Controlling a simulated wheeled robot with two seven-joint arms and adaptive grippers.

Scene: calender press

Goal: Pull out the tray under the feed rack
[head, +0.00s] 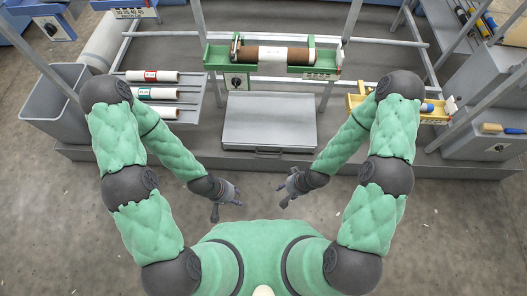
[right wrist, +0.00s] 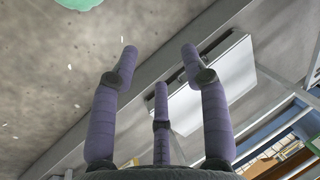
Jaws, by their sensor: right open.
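A flat grey tray (head: 268,122) with a dark handle on its front edge stands low in the middle, below the green rack (head: 262,63) that carries a brown and white roll. The tray looks pushed in. It also shows in the right wrist view (right wrist: 207,88), past my fingers, with its dark handle near the top. My left gripper (head: 227,207) is open and empty in front of the tray, to the left. My right gripper (head: 283,196), also seen in its wrist view (right wrist: 160,60), is open and empty in front of the tray, to the right. Neither touches it.
A grey bin (head: 50,105) and a shelf with several rolls (head: 150,93) stand to the left. A yellow holder (head: 430,108) and grey cabinets (head: 490,85) stand to the right. A low grey platform edge (head: 225,158) runs along the front. The floor before it is clear.

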